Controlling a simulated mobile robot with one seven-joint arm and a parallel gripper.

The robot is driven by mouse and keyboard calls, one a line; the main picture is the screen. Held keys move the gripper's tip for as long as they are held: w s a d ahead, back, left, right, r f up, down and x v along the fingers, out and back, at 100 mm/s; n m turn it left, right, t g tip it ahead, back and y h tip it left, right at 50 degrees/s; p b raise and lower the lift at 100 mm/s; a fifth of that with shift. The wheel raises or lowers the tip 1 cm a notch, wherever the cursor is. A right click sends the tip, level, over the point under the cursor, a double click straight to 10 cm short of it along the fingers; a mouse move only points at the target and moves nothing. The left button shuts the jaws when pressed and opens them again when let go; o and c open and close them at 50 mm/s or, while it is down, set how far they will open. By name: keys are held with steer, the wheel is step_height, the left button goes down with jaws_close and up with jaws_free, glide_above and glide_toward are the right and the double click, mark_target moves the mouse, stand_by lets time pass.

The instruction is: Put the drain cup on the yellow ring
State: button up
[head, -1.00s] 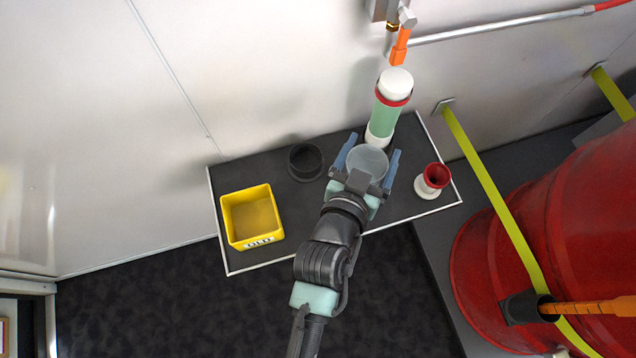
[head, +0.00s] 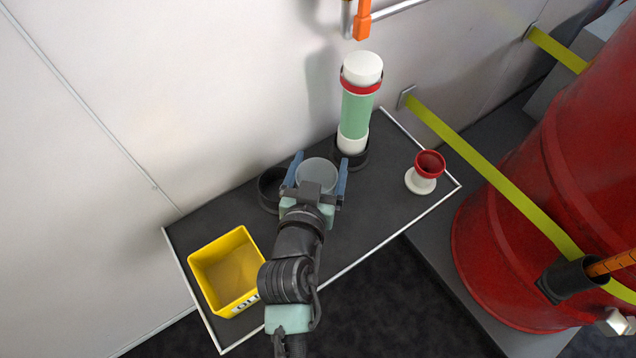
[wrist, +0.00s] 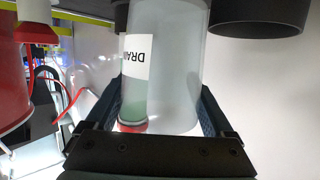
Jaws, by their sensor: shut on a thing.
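The drain cup (head: 317,175) is a clear, frosted cup. My gripper (head: 319,164) is shut on it, with one blue finger on each side, in the head view. In the wrist view the cup (wrist: 178,65) stands between the fingers, with a white label that reads "DRA" in part. In the head view the cup is over the dark tray, between an empty black ring and the green cylinder. I cannot tell its exact height. I cannot make out a yellow ring in either view.
The black ring (head: 270,190) is just left of the cup, partly hidden by my gripper. The green cylinder (head: 356,112) stands behind right in a black holder. A yellow bin (head: 227,272) is front left, a red-and-white funnel-like piece (head: 423,176) right. A red drum (head: 560,200) stands farther right.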

mark_target(319, 178)
steer(key=shift+f+b, duration=0.75)
steer(key=shift+f, duration=1.25)
steer(key=shift+f, duration=0.1)
steer(key=o, duration=1.3)
steer(key=shift+c, duration=0.2)
steer(key=shift+r, duration=0.2)
steer(key=p+v, duration=0.1)
steer(key=v, duration=1.1)
steer(key=shift+a+f, duration=0.1)
